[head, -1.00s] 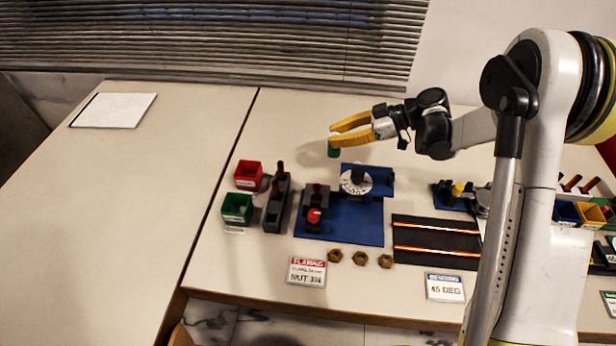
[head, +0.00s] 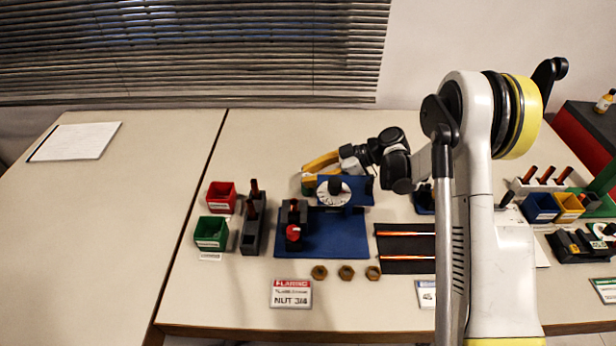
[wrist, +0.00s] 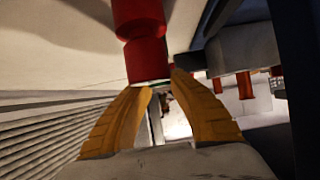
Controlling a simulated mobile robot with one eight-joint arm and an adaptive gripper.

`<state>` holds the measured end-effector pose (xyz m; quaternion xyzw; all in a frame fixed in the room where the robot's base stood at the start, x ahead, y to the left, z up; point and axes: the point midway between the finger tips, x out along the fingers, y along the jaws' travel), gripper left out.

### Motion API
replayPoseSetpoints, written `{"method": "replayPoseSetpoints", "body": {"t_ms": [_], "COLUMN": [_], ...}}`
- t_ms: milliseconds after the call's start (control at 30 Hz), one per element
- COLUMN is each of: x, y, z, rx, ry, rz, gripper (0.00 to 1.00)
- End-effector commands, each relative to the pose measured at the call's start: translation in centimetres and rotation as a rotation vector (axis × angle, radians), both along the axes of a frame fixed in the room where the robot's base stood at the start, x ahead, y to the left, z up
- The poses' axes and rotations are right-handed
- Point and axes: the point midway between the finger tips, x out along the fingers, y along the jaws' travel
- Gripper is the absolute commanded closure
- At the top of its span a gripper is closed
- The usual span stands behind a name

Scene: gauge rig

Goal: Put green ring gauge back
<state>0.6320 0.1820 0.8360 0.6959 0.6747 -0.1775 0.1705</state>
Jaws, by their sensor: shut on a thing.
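My gripper (head: 308,172) is at the far side of the blue fixture, just left of its dial, with its yellow fingers pointing left. I cannot tell whether that red cylinder is joined to the gauge. The gauge's lower end and any contact with the table are unclear.
The blue fixture (head: 345,235) with a white dial (head: 333,192) and red knob (head: 293,232) is close by. A red bin (head: 221,196), green bin (head: 211,232) and dark holder (head: 252,235) stand left. Several brass nuts (head: 346,273) lie in front. The table behind the bins is clear.

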Motion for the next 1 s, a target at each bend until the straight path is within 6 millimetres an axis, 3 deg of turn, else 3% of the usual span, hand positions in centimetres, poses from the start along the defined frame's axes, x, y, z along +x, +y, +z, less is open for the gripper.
{"method": "replayPoseSetpoints", "body": {"t_ms": [33,67,100,433,533,1000], "x": [0.0,0.0,0.0,0.0,0.0,-0.2], "y": [0.0,0.0,0.0,0.0,-0.8,-9.1], "z": [-0.1,-0.1,-0.1,0.1,0.6,5.3], "rx": [0.000,0.000,0.000,0.000,0.000,0.000], "ry": [0.000,0.000,0.000,0.000,0.000,0.000], "rz": [0.000,0.000,0.000,0.000,-0.001,-0.002], "gripper": [1.00,0.71,0.59,0.59,0.59,0.59]}}
